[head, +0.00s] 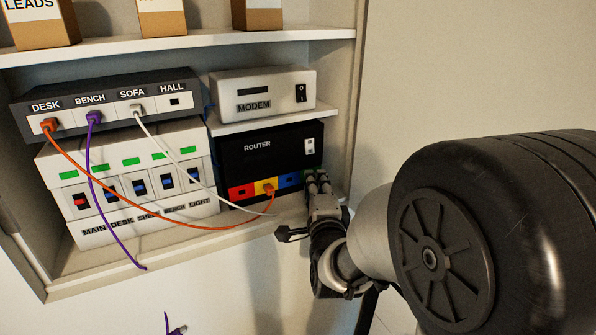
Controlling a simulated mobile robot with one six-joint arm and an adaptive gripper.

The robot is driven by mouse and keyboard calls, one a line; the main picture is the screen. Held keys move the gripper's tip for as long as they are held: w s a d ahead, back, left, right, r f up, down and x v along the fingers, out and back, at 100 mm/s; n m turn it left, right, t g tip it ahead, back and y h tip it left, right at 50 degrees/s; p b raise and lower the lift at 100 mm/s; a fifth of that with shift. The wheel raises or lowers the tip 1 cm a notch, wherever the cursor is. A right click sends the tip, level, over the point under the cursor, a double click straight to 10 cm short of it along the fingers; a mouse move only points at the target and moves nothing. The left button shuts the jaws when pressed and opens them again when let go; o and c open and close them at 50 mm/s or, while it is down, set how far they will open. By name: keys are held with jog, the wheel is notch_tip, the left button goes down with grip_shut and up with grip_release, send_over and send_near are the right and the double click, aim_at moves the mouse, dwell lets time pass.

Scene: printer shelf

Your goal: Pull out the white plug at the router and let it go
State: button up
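The black router (258,147) stands on the right of the shelf, with red, yellow, blue and green ports along its lower front. A white cable (187,170) runs from the white plug (137,110) in the SOFA socket down towards the router's front and fades from view near the shelf edge. I see no white plug at the router; my gripper hides part of the green port at the right end. My gripper (317,176) is right at that port, its fingertips close together. Whether they are shut on a plug cannot be told.
An orange cable (135,212) joins the DESK socket to the router's yellow port, passing near my gripper. A purple cable (91,165) hangs from BENCH over the shelf edge; a loose purple plug (177,330) shows below. The modem (262,93) is above the router. The cabinet's side wall (350,110) is close on the right.

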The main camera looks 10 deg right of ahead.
jog(key=shift+w, duration=0.35)
grip_shut()
dwell(0.4)
dwell(0.4)
jog(key=shift+d, duration=0.1)
dwell(0.4)
jog(key=shift+s+d+b, duration=0.25)
jog(key=shift+s+b, duration=0.1)
jog(key=shift+s, duration=0.5)
jog(key=shift+s+d+b, duration=0.25)
jog(key=shift+s+b, duration=0.15)
jog(key=shift+s, duration=0.4)
jog(key=shift+s+d+b, duration=0.25)
jog(key=shift+s+b, duration=0.1)
jog(key=shift+s, duration=0.5)
